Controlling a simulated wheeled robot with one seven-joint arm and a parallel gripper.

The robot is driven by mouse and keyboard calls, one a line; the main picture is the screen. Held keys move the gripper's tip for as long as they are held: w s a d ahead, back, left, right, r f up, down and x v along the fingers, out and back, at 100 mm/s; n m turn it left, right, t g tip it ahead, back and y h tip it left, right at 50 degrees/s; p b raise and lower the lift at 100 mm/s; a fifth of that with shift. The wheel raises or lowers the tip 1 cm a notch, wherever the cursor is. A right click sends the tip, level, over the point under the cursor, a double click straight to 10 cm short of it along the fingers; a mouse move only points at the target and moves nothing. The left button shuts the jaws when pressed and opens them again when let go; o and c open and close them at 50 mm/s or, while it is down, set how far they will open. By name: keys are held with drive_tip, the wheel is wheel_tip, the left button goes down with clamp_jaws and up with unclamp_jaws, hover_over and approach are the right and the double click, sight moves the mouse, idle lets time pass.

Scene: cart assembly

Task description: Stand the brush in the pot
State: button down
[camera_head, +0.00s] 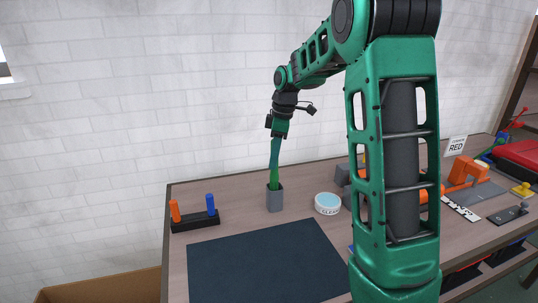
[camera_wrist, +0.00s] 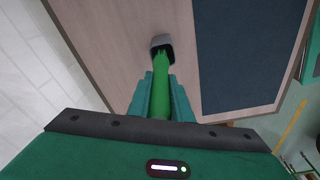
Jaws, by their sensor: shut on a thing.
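The brush (camera_head: 273,179) is bright green and roughly upright. My gripper (camera_head: 275,160) is shut on it from above, and in the wrist view the brush (camera_wrist: 160,88) runs between the two teal fingers (camera_wrist: 160,76). The grey square pot (camera_head: 275,199) stands on the table below. The brush's lower end meets the pot's mouth in the head view. In the wrist view it overlaps the pot (camera_wrist: 161,41) too. The lower end is hidden, so I cannot tell how deep it sits.
A dark mat (camera_head: 265,262) lies in front of the pot. A round white tin (camera_head: 327,204) stands to its right, and a black holder (camera_head: 195,222) with orange and blue pegs to its left. Orange and grey parts crowd the right, partly behind my arm.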

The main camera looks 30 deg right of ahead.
sight(272, 175)
drive_tip(key=shift+f, duration=1.75)
drive_tip(key=c, duration=1.5)
unclamp_jaws()
drive_tip(key=shift+c, duration=0.2)
drive_tip(key=shift+r, duration=0.1)
wheel_tip(272, 175, up, 10)
drive_tip(key=d, duration=0.1)
drive_tip(key=shift+s+d+r, duration=0.15)
drive_tip(key=shift+s+r, duration=0.05)
drive_tip(key=shift+s, duration=0.2)
